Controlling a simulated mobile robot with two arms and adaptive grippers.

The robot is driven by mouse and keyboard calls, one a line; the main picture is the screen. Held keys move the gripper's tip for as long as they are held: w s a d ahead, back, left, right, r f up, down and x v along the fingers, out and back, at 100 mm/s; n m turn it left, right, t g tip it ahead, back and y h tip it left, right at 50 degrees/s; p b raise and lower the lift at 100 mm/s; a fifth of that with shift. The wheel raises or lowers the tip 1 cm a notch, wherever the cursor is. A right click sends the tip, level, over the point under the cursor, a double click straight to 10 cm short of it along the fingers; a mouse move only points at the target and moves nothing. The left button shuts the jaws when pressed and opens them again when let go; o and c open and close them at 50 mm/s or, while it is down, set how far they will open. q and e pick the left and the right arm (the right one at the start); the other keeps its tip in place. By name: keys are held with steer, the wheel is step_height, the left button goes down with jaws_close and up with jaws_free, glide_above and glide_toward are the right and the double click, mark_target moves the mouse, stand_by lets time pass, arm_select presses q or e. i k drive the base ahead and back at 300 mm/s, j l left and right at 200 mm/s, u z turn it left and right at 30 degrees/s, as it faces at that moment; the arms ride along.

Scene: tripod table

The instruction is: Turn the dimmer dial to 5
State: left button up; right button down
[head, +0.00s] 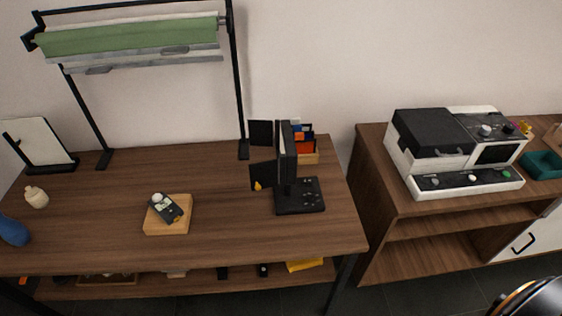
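I cannot make out a dial marked with numbers, so I cannot tell for sure which control is the dimmer dial. A black stand with an upright panel and side flaps (287,155) stands at the right of the long table, with small marks or controls on its black base (300,196). A small dark device with pale round parts (165,207) lies on a wooden block (167,226) near the table's middle. A white and black machine (455,150) on the right cabinet carries several knobs. Neither of my grippers is in view.
The long wooden table (110,225) has free room around the block. A rack with green and grey rolls (130,40) rises at its back. A blue vase (13,230) and a cream jar (37,197) stand left. A gap separates table and right cabinet (400,205).

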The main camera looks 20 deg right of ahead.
mark_target(311, 196)
steer(key=j+z, duration=0.1)
steer(key=z, duration=0.25)
steer(key=j+z, duration=0.1)
steer(key=z, duration=0.25)
steer(key=j+z, duration=0.1)
steer(key=z, duration=0.25)
